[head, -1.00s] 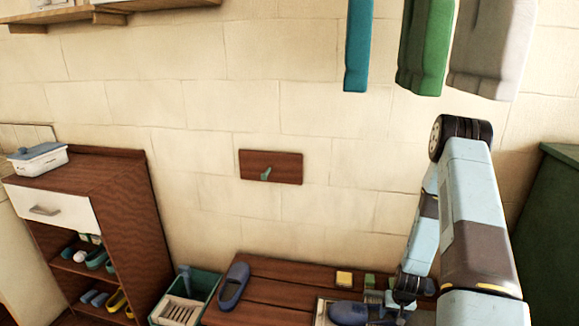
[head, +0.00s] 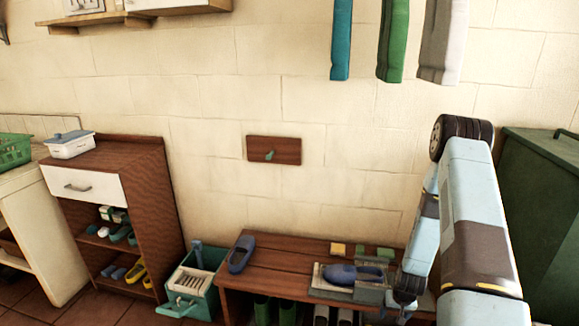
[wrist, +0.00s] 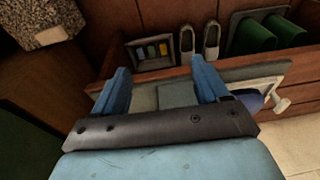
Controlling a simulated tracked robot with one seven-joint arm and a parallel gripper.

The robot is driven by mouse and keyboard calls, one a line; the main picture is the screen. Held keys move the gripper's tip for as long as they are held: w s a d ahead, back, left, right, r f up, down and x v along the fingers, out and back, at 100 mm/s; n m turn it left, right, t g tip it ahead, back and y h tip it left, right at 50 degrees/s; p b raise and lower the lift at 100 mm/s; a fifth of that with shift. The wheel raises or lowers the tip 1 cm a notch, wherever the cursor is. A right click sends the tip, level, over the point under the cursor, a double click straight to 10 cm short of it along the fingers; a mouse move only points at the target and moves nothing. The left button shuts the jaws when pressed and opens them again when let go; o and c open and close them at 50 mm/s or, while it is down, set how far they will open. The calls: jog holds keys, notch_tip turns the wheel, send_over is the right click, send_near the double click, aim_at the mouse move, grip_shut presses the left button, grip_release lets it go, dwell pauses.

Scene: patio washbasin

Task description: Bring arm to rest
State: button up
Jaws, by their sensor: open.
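My arm (head: 470,220) comes down the right side of the head view, bent, its lower end in front of the right part of the wooden bench (head: 270,285). My gripper (wrist: 160,82) shows in the wrist view with two blue fingers wide apart. Nothing is held between them. A grey board lies beyond the gap. I cannot make out the fingers in the head view. A blue shoe (head: 352,273) lies on a tray on the bench, just left of my arm; part of it shows right of the fingers in the wrist view (wrist: 250,101).
A second blue shoe (head: 241,254) is on the bench's left end. A green crate (head: 192,285) stands left of it, then a wooden cabinet (head: 148,190). A dark green bin (head: 545,210) stands right of my arm. Towels (head: 393,40) hang above. Floor is clear at lower left.

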jog(key=w+a+r+n+t, duration=0.1)
jog(key=a+r, duration=0.2)
jog(key=r, duration=1.5)
jog(key=w+a+r+t, duration=0.1)
jog(key=a+r, duration=0.1)
jog(key=r, duration=1.7)
jog(key=s+a+r, duration=0.3)
jog(key=s+r, duration=0.2)
jog(key=r, duration=0.3)
jog(key=s+a+r, duration=0.2)
jog(key=s+r, duration=0.4)
jog(key=r, duration=0.1)
jog(key=s+a+r+t, duration=0.1)
jog(key=s+r, duration=0.3)
jog(key=s, duration=0.3)
jog(key=s+a+r+n, duration=0.1)
jog(key=s+r, duration=0.3)
jog(key=s, duration=0.4)
jog(key=shift+a+r+t, duration=0.15)
jog(key=shift+a+t, duration=0.25)
jog(key=shift+a, duration=0.1)
jog(key=shift+c, duration=0.5)
